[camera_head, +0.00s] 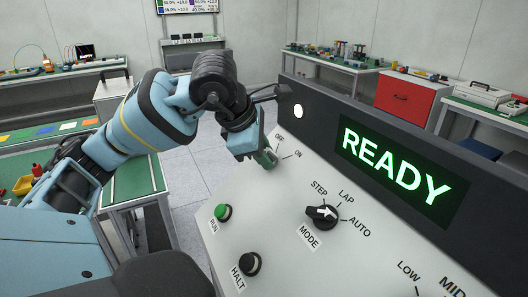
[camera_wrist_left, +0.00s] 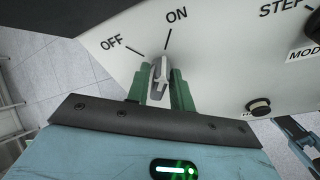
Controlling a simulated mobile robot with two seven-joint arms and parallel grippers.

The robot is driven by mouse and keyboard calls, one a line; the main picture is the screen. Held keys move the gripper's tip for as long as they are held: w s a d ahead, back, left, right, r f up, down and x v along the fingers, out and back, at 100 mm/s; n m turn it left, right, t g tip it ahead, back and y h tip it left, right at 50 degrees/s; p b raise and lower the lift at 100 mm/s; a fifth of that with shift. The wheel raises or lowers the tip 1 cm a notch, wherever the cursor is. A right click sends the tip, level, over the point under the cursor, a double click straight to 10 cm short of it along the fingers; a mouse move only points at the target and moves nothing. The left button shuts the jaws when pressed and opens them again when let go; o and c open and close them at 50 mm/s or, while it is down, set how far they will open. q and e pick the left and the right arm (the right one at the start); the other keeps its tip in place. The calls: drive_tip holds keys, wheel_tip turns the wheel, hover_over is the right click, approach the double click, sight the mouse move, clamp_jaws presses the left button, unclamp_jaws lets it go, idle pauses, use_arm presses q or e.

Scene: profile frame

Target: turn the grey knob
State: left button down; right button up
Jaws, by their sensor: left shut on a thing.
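The grey knob (camera_wrist_left: 158,78) sits on the pale panel by the OFF and ON marks in the left wrist view. Its pointed end is up, closer to the ON line than to the OFF line. My left gripper (camera_wrist_left: 160,92) is shut on the knob, with one green finger on each side. In the head view my left gripper (camera_head: 268,158) reaches down to the panel's far left, just below OFF and ON. It hides most of the knob there.
The panel (camera_head: 275,215) carries a green RUN button (camera_head: 222,212), a HALT button (camera_head: 247,264) and a black MODE knob (camera_head: 322,214). A dark upright board behind it holds a lit READY display (camera_head: 396,175). Benches stand farther back.

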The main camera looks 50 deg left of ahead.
idle(0.4)
use_arm(q)
drive_tip(key=c, duration=1.4)
unclamp_jaws()
drive_tip(key=shift+c, duration=0.2)
drive_tip(key=v, duration=0.8)
drive_tip(key=shift+p, duration=0.45)
drive_tip(key=shift+f, duration=0.2)
